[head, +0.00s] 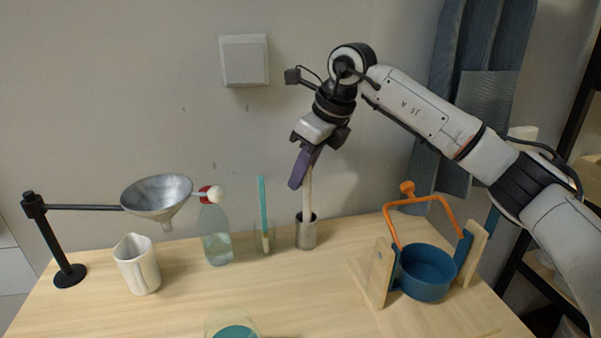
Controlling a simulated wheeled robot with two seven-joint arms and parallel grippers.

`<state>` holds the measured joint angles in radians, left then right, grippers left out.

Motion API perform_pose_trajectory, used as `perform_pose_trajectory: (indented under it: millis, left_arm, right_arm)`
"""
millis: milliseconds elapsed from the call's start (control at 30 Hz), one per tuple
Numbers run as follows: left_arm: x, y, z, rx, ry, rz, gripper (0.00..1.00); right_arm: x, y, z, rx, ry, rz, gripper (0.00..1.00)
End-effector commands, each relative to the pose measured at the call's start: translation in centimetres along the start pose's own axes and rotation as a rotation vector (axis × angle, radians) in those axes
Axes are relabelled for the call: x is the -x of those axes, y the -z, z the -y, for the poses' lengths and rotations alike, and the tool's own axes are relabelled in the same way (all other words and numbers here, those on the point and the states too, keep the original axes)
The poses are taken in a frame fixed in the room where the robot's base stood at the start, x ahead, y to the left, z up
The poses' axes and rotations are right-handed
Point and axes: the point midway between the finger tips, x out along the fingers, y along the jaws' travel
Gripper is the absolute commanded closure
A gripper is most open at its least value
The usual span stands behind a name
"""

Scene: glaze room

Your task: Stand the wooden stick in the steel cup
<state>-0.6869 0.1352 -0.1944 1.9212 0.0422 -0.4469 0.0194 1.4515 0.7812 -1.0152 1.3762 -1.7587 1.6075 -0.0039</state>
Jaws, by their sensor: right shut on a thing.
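The steel cup (306,234) stands upright on the table towards the back middle. The wooden stick (308,195) is upright, with its lower end inside the mouth of the cup; whether it touches the cup's bottom is hidden. My right gripper (302,168) comes in from the right above the cup and is shut on the upper part of the stick. Its purple finger covers part of the stick's top. My left gripper is not in view.
Left of the cup stand a glass with a teal-handled brush (262,205), a clear bottle (216,240), a white pitcher (137,265) and a funnel on a stand (157,195). A blue pot (427,275) in a wooden stand is at right. A glass bowl (232,328) sits in front.

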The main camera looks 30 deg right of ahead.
Motion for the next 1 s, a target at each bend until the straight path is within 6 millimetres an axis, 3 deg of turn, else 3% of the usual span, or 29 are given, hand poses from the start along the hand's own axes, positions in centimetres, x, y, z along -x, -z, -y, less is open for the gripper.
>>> perform_pose_trajectory:
  millis: [100, 200, 267, 633, 1000]
  left_arm:
    - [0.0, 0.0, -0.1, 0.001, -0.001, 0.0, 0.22]
    - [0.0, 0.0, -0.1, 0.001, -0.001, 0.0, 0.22]
    - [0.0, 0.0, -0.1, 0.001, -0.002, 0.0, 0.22]
    - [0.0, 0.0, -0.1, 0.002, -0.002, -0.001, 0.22]
    - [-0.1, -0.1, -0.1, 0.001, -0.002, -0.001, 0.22]
  right_arm:
    - [0.0, 0.0, 0.0, 0.0, 0.0, 0.0, 1.0]
    - [0.0, 0.0, 0.0, 0.0, 0.0, 0.0, 0.79]
    - [0.0, 0.0, 0.0, 0.0, 0.0, 0.0, 0.71]
    - [0.7, 0.0, 0.0, 0.0, 0.0, 0.001, 0.71]
    - [7.5, -0.1, 0.0, 0.0, 0.001, 0.004, 0.71]
